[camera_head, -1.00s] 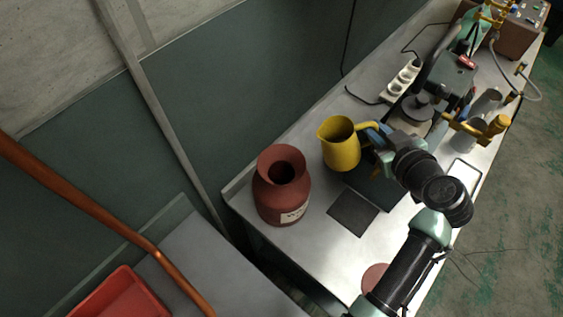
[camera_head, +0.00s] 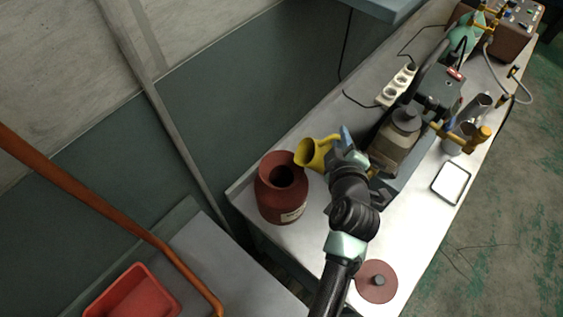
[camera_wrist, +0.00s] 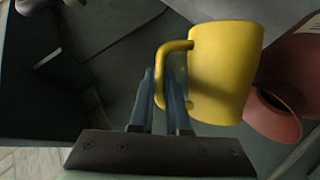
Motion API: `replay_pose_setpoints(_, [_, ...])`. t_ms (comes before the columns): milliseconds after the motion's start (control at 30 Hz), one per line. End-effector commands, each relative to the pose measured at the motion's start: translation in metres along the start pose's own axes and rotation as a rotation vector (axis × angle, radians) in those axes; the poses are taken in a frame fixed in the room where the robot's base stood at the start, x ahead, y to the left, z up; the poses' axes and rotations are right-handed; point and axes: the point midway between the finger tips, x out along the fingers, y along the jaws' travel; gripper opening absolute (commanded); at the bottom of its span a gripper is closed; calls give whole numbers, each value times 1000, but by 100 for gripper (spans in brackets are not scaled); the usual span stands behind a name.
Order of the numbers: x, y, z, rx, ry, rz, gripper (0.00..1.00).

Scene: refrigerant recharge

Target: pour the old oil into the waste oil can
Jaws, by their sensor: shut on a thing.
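The waste oil can (camera_head: 283,205) is a brown-red can with a wide open mouth and a pale label, standing on the steel bench. The yellow jug (camera_head: 316,154) is beside its mouth, tilted toward it, with the spout near the rim. My gripper (camera_head: 341,142) is shut on the jug's handle. In the wrist view, the fingers (camera_wrist: 167,100) close around the handle of the yellow jug (camera_wrist: 222,75), and the can (camera_wrist: 275,112) shows at the right. The inside of the jug is hidden, and no oil stream can be made out.
A machine with a dark round top (camera_head: 405,118) stands right of my gripper. A power strip (camera_head: 397,87) lies behind. A red bin (camera_head: 133,295) is at lower left.

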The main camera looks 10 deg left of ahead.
Motion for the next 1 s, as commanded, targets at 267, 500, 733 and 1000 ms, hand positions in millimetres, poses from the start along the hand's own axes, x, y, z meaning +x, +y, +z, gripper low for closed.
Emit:
replay_pose_setpoints(267, [-9, 6, -18, -138, -29, 57, 0])
replay_pose_setpoints(500, [-9, 0, -22, -202, -43, 85, 0])
replay_pose_setpoints(733, [-9, -2, -24, -239, -52, 101, 0])
replay_pose_setpoints(1000, [-10, -6, -26, -276, -59, 117, 0])
